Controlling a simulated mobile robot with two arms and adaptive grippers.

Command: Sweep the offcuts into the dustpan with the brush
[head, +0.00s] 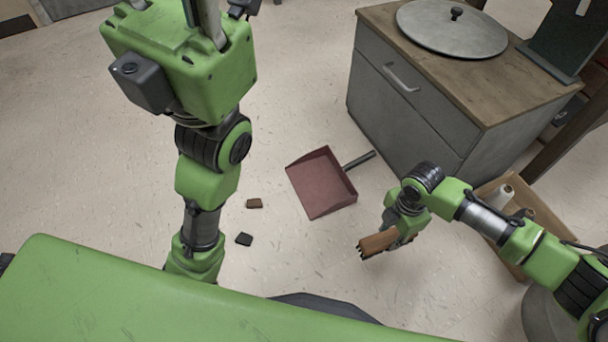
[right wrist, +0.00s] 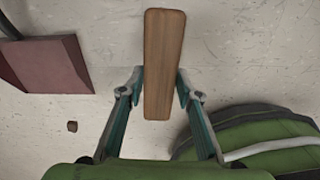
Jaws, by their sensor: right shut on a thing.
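The dark red dustpan (head: 322,186) lies on the floor in the middle of the head view, its handle (head: 358,160) pointing to the cabinet. It also shows at the left of the right wrist view (right wrist: 50,65). A brown offcut (head: 254,203) and a dark offcut (head: 243,239) lie on the floor left of the dustpan. My right gripper (head: 396,233) is shut on the brush (head: 376,243), whose wooden top fills the middle of the right wrist view (right wrist: 164,60). The brush is right of and nearer than the dustpan. My left gripper's tips are cut off at the top edge.
A grey cabinet (head: 405,108) with a wooden top stands behind the dustpan. A cardboard box (head: 540,212) with a roll in it stands at the right, behind my right arm. The floor between the offcuts and dustpan is clear.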

